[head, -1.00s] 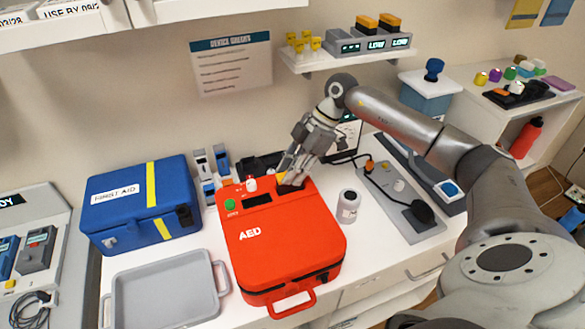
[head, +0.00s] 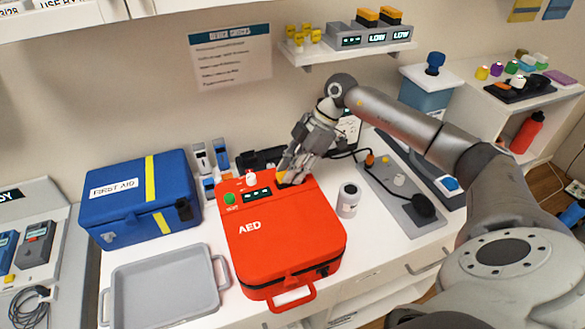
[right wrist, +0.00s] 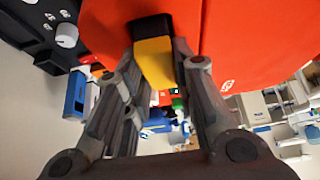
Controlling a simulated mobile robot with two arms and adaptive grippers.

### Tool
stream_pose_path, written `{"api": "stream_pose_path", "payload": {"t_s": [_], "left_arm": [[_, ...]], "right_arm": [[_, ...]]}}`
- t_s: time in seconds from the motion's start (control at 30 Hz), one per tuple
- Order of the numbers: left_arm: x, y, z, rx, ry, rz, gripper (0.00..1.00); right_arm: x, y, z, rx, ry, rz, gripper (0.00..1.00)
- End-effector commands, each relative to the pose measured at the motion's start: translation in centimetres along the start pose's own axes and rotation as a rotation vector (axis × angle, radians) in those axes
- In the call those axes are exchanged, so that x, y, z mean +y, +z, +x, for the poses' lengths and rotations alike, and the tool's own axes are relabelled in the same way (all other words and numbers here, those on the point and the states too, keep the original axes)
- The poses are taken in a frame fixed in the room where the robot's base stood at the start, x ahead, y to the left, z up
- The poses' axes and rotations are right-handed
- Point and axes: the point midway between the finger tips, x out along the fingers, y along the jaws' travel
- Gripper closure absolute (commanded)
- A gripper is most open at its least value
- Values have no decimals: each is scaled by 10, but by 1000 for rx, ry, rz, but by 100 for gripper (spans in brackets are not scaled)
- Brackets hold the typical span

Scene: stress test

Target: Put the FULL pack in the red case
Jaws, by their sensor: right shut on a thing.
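The red case (head: 284,246), marked AED, lies on the white counter. Its small display (head: 257,194) is lit, beside a green button (head: 230,198). My right gripper (head: 287,177) is at the case's back right corner, shut on a yellow and black pack. In the right wrist view the pack (right wrist: 156,62) sits between the fingers with its black end at the red case. The fingers hide part of the pack, so I cannot tell how deep it sits. My left gripper is not in view.
A blue first aid box (head: 138,205) and an empty grey tray (head: 168,287) are left of the case. Little counter is free around the case.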

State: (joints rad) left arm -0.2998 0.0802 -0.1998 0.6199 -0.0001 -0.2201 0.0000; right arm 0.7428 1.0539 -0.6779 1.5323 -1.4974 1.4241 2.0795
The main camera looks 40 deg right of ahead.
Motion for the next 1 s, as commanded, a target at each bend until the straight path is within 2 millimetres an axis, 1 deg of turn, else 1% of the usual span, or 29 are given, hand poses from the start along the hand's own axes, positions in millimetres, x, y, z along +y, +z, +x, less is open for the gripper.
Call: {"api": "stream_pose_path", "payload": {"t_s": [0.07,0.1,0.3,0.57,0.67,0.77,0.87,1.0], "left_arm": [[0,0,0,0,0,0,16],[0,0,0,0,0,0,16],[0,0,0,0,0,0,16],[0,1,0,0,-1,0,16],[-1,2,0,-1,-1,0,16],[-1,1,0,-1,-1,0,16],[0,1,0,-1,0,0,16],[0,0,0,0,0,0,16]], "right_arm": [[0,-1,-1,1,1,-1,100],[0,-1,-1,1,1,-1,74],[0,0,-1,1,1,0,50],[0,0,0,-1,0,0,50],[0,0,-4,-1,1,0,50],[1,0,-16,-1,5,0,50],[1,0,-35,0,6,0,50],[1,0,-66,0,5,-1,50]]}}
